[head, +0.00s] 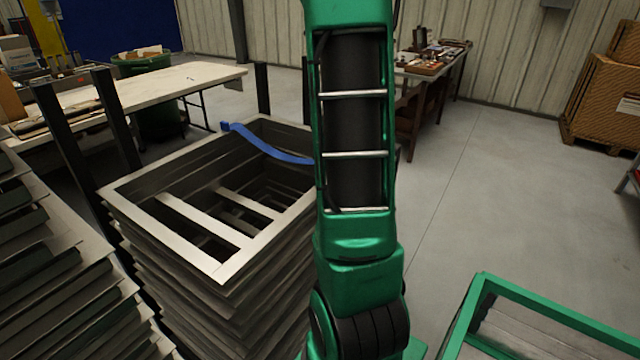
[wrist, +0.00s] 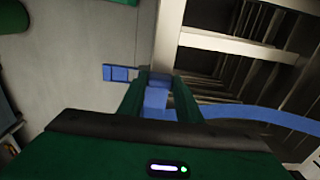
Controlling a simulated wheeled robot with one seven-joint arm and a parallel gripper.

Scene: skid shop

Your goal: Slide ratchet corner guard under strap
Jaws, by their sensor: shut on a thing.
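The blue strap (head: 265,146) lies across the top of the stacked metal frames in the head view. Its far end shows at the back corner, and its near end runs behind my arm. In the wrist view the strap (wrist: 255,113) curves from the right edge to my gripper (wrist: 156,90). My gripper is shut on a blue block (wrist: 155,100), apparently the corner guard, beside the stack's top edge. More blue (wrist: 118,73) shows just left of the fingers. I cannot tell where guard and strap meet. My gripper is hidden behind my arm in the head view.
The grey metal frame stack (head: 235,262) stands in front of me, with dark posts (head: 118,118) behind and left. Another metal stack (head: 60,290) is at far left. A green frame (head: 545,320) is at lower right. Open floor (head: 500,200) lies to the right.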

